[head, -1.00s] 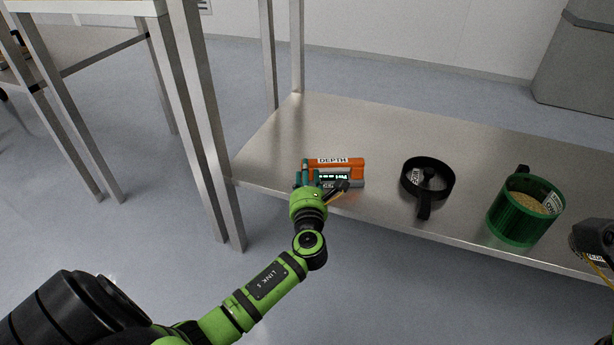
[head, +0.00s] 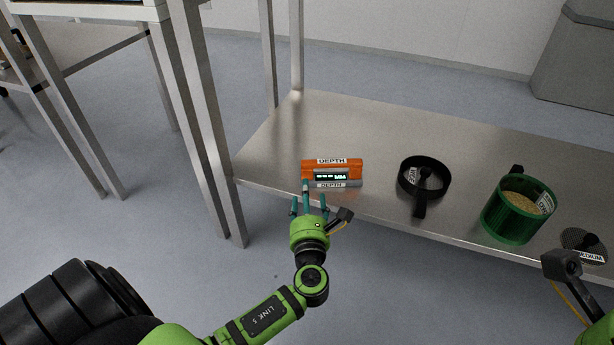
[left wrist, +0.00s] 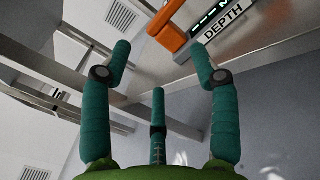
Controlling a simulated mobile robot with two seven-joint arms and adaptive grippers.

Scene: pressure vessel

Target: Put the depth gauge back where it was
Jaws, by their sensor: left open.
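The depth gauge (head: 332,172) is an orange and grey block with a lit display and DEPTH labels. It rests on the steel shelf (head: 300,125) near its front left edge. In the left wrist view the gauge (left wrist: 222,22) shows at the top, beyond the fingertips, with a gap between. My left gripper (head: 309,202) has teal fingers, spread open and empty, just in front of the gauge at the shelf edge. In the left wrist view my left gripper (left wrist: 160,65) has nothing between its fingers. My right gripper's fingers are not visible; only part of that arm shows at the lower right.
On the shelf, right of the gauge, are a black ring-shaped part with a handle (head: 421,180), a green cup of grainy material (head: 510,215) and a round mesh disc labelled MEDIUM (head: 583,243). A metal upright (head: 205,130) stands left of the shelf. The back shelf area is clear.

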